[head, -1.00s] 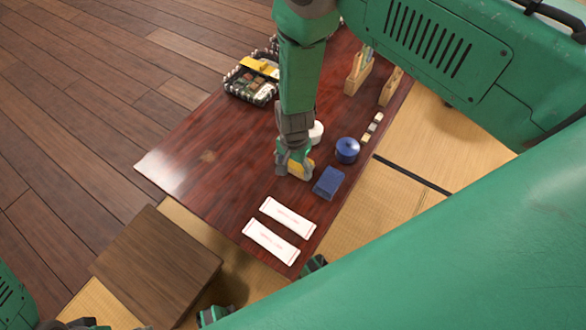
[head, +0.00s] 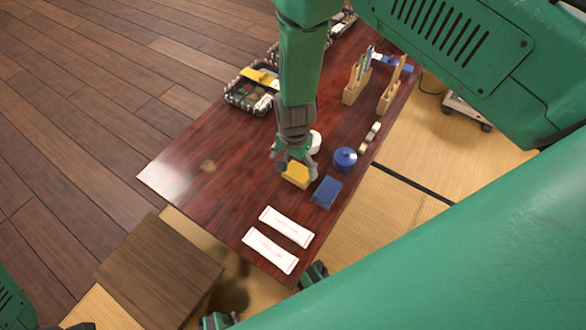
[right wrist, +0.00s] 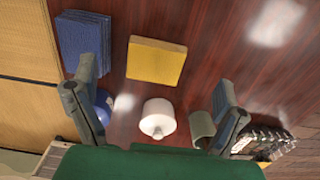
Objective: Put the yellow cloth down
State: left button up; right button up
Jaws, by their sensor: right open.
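The yellow cloth (head: 296,175) is a folded rectangle lying flat on the dark red table (head: 205,185). It also shows in the right wrist view (right wrist: 155,61), lying free with no finger touching it. My right gripper (head: 296,162) is just above and behind the cloth. In the right wrist view its two fingers (right wrist: 153,82) are spread wide apart and nothing is between them in their grip. A folded blue cloth (head: 326,192) lies beside the yellow one, with a gap between them. My left gripper is not clearly seen.
A blue lidded pot (head: 344,158) and a white round item (head: 314,142) stand near the gripper. Two white packets (head: 270,249) lie at the table's near end. Wooden racks (head: 357,82) and a filled box (head: 250,94) are farther back. The table's left part is clear.

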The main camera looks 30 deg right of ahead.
aim_at(293, 177)
notch_tip(293, 177, up, 5)
jog(key=shift+a+r+p, duration=0.1)
jog(key=shift+r+p, duration=0.1)
jog(key=shift+p, duration=0.5)
jog(key=s+d+n, duration=0.3)
jog(key=s+n, duration=0.3)
jog(key=s, duration=0.6)
jog(key=s+d+n, duration=0.4)
jog(key=s+n, duration=0.2)
jog(key=s, duration=0.6)
jog(key=shift+s+n+t, duration=0.25)
jog(key=shift+n+t, duration=0.05)
jog(key=shift+r, duration=0.1)
